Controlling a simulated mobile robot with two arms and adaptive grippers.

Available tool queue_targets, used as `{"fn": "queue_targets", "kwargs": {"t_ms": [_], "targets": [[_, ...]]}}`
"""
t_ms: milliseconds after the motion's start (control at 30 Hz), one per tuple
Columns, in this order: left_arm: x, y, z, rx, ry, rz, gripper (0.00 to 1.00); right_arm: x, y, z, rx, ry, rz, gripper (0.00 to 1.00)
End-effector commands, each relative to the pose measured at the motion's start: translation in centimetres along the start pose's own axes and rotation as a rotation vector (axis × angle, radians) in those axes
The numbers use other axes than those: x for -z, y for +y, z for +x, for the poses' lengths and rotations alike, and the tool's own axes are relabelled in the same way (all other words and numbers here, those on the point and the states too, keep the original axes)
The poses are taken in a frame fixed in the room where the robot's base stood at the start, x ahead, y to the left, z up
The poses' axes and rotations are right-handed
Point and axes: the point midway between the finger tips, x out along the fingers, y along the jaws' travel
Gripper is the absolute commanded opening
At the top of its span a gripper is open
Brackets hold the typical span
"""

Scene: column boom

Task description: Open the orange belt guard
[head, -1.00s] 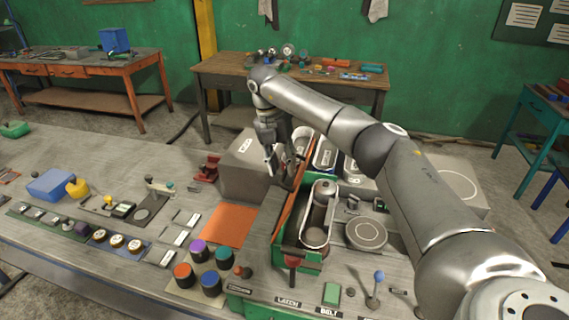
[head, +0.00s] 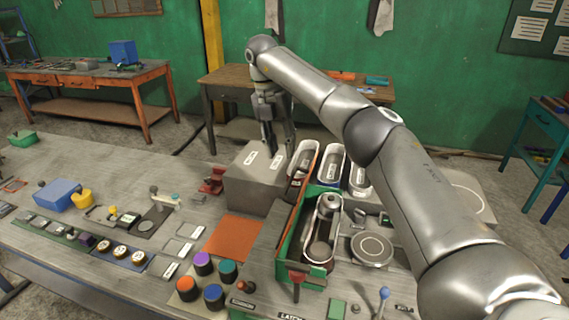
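The orange belt guard (head: 307,190) shows as a narrow orange strip, standing roughly upright along the left long side of the green housing (head: 286,256). Inside the housing a pale oval belt loop (head: 311,232) with pulleys lies in plain view, uncovered from above. My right gripper (head: 279,146) hangs fingers-down over the back of the grey box, behind and left of the guard and apart from it. Its fingers look spread with nothing between them. My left gripper is not in view.
The grey box (head: 250,183) stands left of the guard. An orange square (head: 233,238) lies flat in front of it. Several coloured knobs (head: 203,263), a red handle (head: 296,283) and a blue-knobbed lever (head: 384,295) stand near the front. A round plate (head: 372,249) is right of the housing.

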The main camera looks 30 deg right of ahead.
Motion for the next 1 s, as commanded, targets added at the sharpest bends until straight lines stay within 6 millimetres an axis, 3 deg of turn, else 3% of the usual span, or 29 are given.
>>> {"fn": "queue_targets", "kwargs": {"t_ms": [200, 533, 667, 800, 1000], "targets": [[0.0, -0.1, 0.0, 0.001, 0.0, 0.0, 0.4, 0.0, 0.0, -2.2, 0.001, 0.0, 0.001, 0.32], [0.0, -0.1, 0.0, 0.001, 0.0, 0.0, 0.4, 0.0, -0.1, -2.5, 0.001, 0.0, 0.0, 0.32], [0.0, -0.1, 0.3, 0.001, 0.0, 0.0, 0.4, -0.1, -0.1, -2.3, -0.005, -0.001, -0.03, 0.15], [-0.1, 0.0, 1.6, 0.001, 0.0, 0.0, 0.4, -0.2, -0.1, -1.4, -0.041, -0.015, -0.214, 0.0], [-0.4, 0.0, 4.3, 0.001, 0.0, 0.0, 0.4, -0.5, -0.6, -0.1, -0.12, -0.09, -0.7, 0.0]]}}
